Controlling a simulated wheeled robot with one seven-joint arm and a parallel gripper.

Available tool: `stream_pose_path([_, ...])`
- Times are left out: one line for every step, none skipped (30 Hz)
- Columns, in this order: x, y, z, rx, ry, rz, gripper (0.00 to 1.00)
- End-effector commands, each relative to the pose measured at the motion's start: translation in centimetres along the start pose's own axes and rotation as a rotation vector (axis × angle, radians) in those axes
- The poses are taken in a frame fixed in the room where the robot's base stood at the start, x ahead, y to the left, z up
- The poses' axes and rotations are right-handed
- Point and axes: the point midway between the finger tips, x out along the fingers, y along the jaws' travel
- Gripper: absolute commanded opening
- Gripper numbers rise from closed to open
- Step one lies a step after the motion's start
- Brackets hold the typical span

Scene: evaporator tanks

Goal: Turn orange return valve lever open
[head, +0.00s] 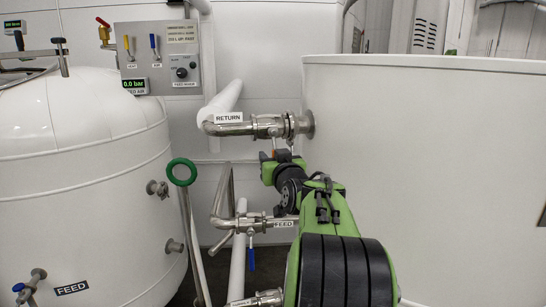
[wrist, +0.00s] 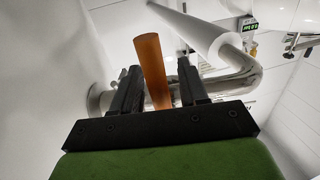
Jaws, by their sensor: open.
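The orange return valve lever (wrist: 152,70) shows in the wrist view as a slim orange bar, slightly tilted, between the two black fingers of my gripper (wrist: 157,76). The fingers are apart, with a visible gap on the right side of the lever. I cannot tell whether the left finger touches it. In the head view the return valve (head: 267,126) sits on a steel pipe marked RETURN (head: 228,118), running into the large white tank. My gripper (head: 283,155) is just below this valve, and only a speck of orange shows there.
The white tank (head: 430,160) fills the right side; a rounded tank (head: 75,180) stands left, with a control panel (head: 160,58) behind.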

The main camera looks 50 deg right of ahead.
Motion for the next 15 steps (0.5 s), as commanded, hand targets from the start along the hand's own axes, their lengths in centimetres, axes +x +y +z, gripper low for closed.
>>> stream_pose_path([-0.02,-0.01,0.04,0.000,0.000,0.000,0.43])
stream_pose_path([-0.03,-0.02,0.04,0.000,0.000,0.000,0.43])
stream_pose_path([-0.03,-0.02,0.05,0.000,0.000,0.000,0.42])
stream_pose_path([-0.04,-0.02,0.05,0.000,0.000,0.000,0.37])
stream_pose_path([-0.04,-0.02,0.05,0.000,0.000,0.000,0.33])
stream_pose_path([-0.05,-0.02,0.06,0.000,0.000,0.000,0.26])
stream_pose_path([-0.05,-0.02,0.06,0.000,0.000,0.000,0.22])
stream_pose_path([-0.05,-0.02,0.06,0.000,0.000,0.000,0.17])
stream_pose_path([-0.06,-0.02,0.05,-0.001,0.000,0.000,0.11])
stream_pose_path([-0.06,-0.02,0.06,0.000,0.000,0.000,0.07])
stream_pose_path([-0.06,-0.02,0.06,0.000,0.000,0.000,0.02])
stream_pose_path([-0.06,-0.02,0.06,-0.001,-0.001,0.000,0.00])
stream_pose_path([-0.06,-0.02,0.06,-0.001,-0.001,0.000,0.00])
stream_pose_path([-0.07,-0.02,0.06,-0.001,-0.001,0.000,0.00])
stream_pose_path([-0.07,-0.02,0.06,-0.001,-0.001,0.000,0.00])
